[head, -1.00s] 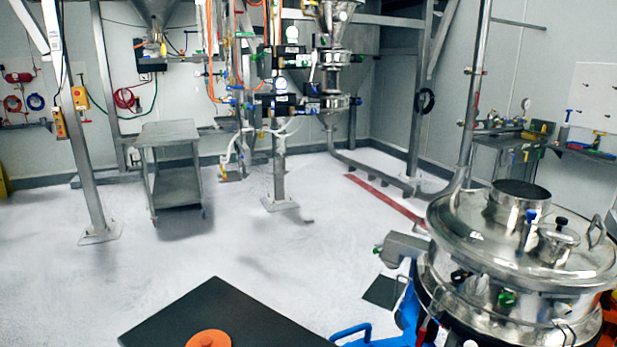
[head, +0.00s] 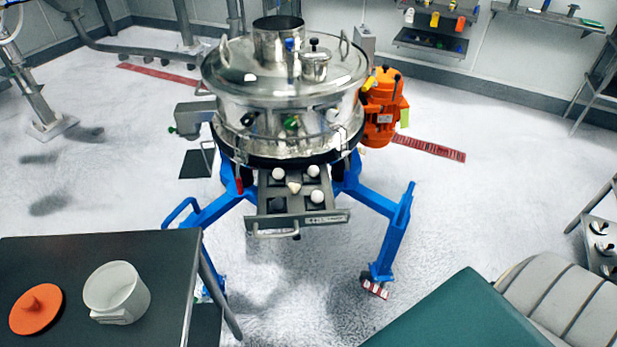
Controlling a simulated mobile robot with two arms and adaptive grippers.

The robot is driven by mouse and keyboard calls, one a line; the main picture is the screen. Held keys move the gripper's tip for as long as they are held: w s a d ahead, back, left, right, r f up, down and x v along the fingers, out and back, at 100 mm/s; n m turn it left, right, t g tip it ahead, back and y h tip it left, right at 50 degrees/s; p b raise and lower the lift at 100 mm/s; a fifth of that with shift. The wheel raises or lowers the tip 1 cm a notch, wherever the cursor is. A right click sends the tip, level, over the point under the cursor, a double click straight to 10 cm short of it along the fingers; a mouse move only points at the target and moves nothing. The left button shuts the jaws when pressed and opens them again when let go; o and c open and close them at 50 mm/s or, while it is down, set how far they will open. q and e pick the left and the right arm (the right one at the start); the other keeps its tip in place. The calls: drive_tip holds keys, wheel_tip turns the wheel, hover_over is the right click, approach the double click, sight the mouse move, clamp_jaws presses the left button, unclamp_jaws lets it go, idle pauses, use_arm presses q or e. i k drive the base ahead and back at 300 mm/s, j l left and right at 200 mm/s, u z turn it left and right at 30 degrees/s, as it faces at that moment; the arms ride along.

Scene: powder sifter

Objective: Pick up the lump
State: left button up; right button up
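An open metal drawer (head: 337,216) sticks out from under the steel sifter (head: 285,90). Several small white round pieces lie in it, such as a white ball (head: 317,196) at the front right. A cream, angular lump (head: 294,187) lies among them near the middle of the drawer. It is small in the head view, and its exact shape is hard to tell. Neither my left nor my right gripper is in view.
A dark table (head: 180,250) at lower left bears a white cup (head: 116,292) and an orange lid (head: 36,308). Blue legs (head: 392,235) spread under the sifter. An orange motor (head: 382,108) is at its right. A teal surface (head: 470,315) fills the lower right. Pale floor lies between.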

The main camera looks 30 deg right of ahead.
sight(294, 188)
drive_tip(key=z, duration=0.9)
